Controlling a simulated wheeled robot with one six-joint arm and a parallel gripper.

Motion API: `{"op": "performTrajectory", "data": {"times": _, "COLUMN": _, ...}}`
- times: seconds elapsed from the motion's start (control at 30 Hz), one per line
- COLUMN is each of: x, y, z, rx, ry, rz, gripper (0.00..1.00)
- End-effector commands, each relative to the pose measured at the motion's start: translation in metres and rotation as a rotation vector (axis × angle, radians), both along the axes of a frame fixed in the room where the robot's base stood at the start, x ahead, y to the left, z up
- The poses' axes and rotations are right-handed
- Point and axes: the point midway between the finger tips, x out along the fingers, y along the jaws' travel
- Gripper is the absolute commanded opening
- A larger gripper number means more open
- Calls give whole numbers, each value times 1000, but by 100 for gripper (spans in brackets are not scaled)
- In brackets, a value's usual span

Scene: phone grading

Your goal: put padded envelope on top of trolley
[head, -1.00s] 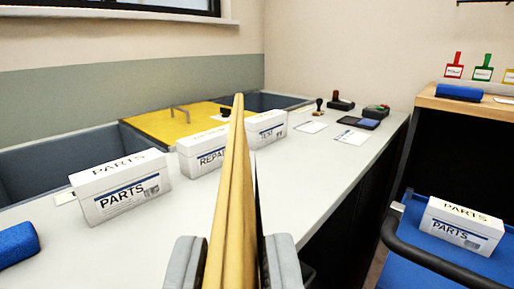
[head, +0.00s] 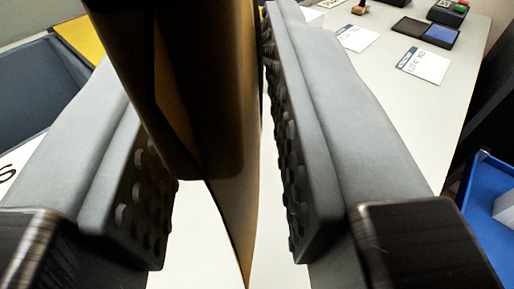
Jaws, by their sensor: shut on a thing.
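The padded envelope (head: 190,90) is brown-yellow and stands edge-on, large in the upper middle of the head view. My gripper (head: 218,150) is shut on it, with one grey studded finger on each side. The envelope's top runs out of view, and its lower edge hangs over the pale worktop. The trolley (head: 483,190) shows only as a blue corner at the right edge, to the right of my gripper and apart from it.
The pale worktop (head: 400,115) lies beneath. On it are a white card (head: 422,65), an ink pad (head: 425,32) and stamps at the upper right. A grey bin (head: 35,85) and yellow panel (head: 80,38) are at the upper left. A white box (head: 506,208) sits on the trolley.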

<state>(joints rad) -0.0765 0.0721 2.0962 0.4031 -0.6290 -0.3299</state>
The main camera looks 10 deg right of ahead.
Motion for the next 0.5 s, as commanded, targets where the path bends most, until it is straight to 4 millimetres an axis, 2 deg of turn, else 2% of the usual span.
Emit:
{"op": "performTrajectory", "data": {"times": 0.1, "x": 0, "y": 0, "z": -22, "rx": 0, "ry": 2, "rz": -1, "gripper": 0}}
{"op": "performTrajectory", "data": {"times": 0.2, "x": 0, "y": 0, "z": -34, "rx": -1, "ry": 1, "rz": 0, "gripper": 0}}
{"op": "performTrajectory", "data": {"times": 0.37, "x": 0, "y": 0, "z": -43, "rx": 1, "ry": -1, "rz": -1, "gripper": 0}}
{"op": "performTrajectory", "data": {"times": 0.5, "x": 0, "y": 0, "z": -57, "rx": -1, "ry": 1, "rz": 0, "gripper": 0}}
